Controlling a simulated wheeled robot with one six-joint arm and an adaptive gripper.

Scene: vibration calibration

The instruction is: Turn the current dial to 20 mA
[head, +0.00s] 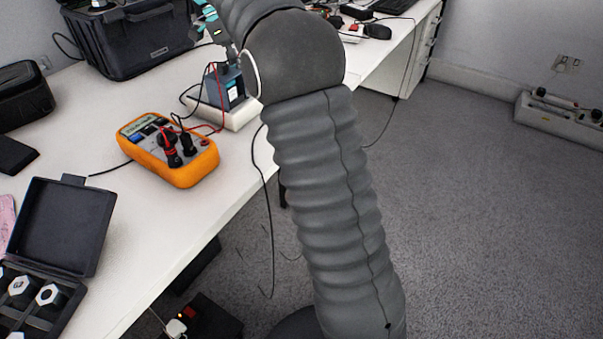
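An orange handheld meter (168,149) lies on the white table, left of my arm. Its face carries a small display, with black and red plugs and leads in it. The plugs and leads cover part of the face, so I cannot make out the dial or its setting. A teal and grey part at the top of the head view, beside my forearm, seems to be my gripper (217,28). It is above and right of the meter, apart from it. It is small and partly cut off, so I cannot tell whether it is open or shut.
A small blue-fronted device (226,90) on a pale base stands behind the meter, with red and black leads. A black case (130,42) is at the back left. An open black box (65,222) is at the front left. Bare table (215,195) lies in front of the meter.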

